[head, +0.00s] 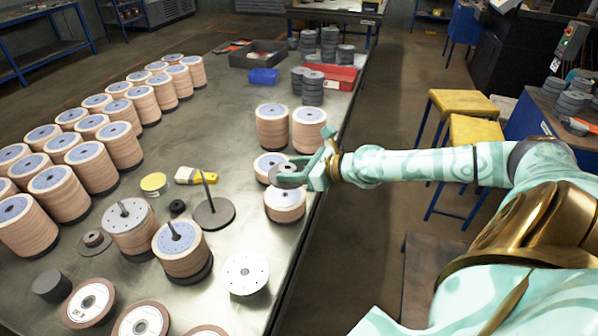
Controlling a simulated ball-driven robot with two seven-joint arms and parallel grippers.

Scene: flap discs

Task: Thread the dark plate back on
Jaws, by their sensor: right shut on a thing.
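My right gripper (308,173) reaches in from the right at the table's right edge. It is shut on a dark round plate (284,181), which it holds about level over two short disc stacks. I cannot tell whether the plate touches them. A stand with a dark round base (213,215) and a bare upright rod (206,187) is to the left of the plate, apart from it. Two more rods poke out of tan disc stacks (131,230) (182,253) nearer the front. My left gripper is not in view.
Short disc stacks (285,207) (265,160) sit under and beside the plate, with taller ones (272,130) behind. A yellow brush (196,176), a yellow tin (154,184) and a small dark ring (177,207) lie near the bare rod. A white perforated disc (245,273) lies in front.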

